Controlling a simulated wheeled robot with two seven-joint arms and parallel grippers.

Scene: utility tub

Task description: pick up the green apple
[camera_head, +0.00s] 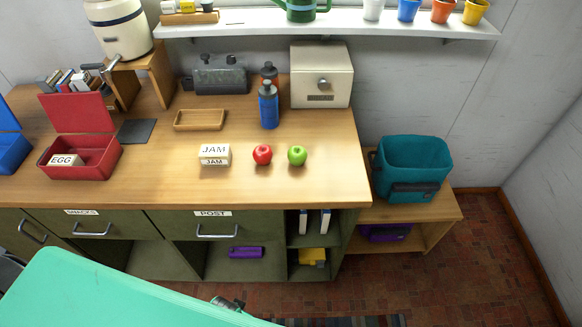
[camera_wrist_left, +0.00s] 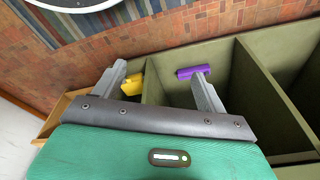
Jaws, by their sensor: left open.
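The green apple (camera_head: 297,156) sits on the wooden countertop near its front right, just right of a red apple (camera_head: 262,154), with a small gap between them. It does not show in the left wrist view. My left gripper (camera_wrist_left: 158,76) is open, with nothing between its fingers, and faces the open cabinet shelves under the countertop. In the head view my green left arm covers the lower left, below and in front of the counter, and hides most of that gripper. My right gripper is not in view.
A jam box (camera_head: 214,154) stands left of the red apple. A blue bottle (camera_head: 268,106) and a cream bread box (camera_head: 321,76) stand behind. The countertop (camera_head: 330,185) is clear right and in front of the green apple. A teal bag (camera_head: 412,165) stands on a lower bench at right.

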